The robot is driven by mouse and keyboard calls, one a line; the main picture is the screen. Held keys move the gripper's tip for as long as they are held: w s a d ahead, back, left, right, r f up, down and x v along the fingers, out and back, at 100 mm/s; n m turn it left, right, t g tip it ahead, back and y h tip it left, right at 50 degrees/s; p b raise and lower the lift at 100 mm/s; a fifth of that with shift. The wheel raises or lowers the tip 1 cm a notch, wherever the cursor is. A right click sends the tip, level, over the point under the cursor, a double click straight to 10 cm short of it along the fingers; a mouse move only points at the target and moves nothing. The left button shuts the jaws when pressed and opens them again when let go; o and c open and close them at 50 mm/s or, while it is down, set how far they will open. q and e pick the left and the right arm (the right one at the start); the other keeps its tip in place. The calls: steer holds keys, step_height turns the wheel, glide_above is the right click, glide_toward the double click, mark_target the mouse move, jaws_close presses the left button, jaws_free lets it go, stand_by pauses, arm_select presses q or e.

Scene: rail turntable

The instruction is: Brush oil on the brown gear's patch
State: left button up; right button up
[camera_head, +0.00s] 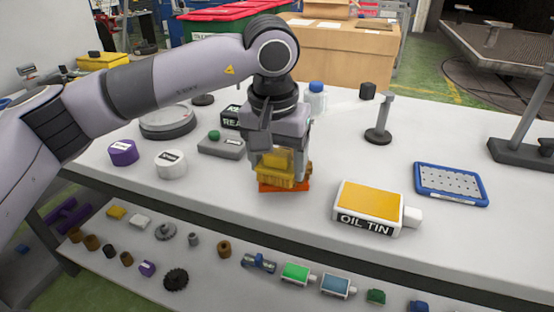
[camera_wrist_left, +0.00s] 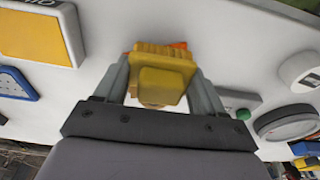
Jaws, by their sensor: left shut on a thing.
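My left gripper (camera_head: 278,172) is shut on a yellow block-shaped tool (camera_head: 272,178), likely the brush, with a ridged wide part. In the left wrist view the yellow tool (camera_wrist_left: 162,75) sits between the two fingers. An orange flat piece (camera_head: 284,186) shows under the tool, at the worktop; I cannot tell whether they touch. The oil tin (camera_head: 368,206), white with a yellow face, lies to the right of the gripper; it also shows in the left wrist view (camera_wrist_left: 35,32). I cannot make out a brown gear; small brown parts (camera_head: 92,242) stand on the lower shelf.
A blue pegboard tray (camera_head: 451,184) and a grey post (camera_head: 380,120) are on the right. A grey box with a green button (camera_head: 222,145), white and purple pucks (camera_head: 124,152) and a round grey plate (camera_head: 167,122) are on the left. The front worktop edge is clear.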

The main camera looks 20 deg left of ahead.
arm_select(q)
steer(key=shift+s, duration=0.25)
steer(key=shift+s, duration=0.25)
stand_by(1.6)
steer(key=shift+r+p, duration=2.4)
steer(key=shift+r, duration=1.15)
steer(key=shift+f, duration=0.1)
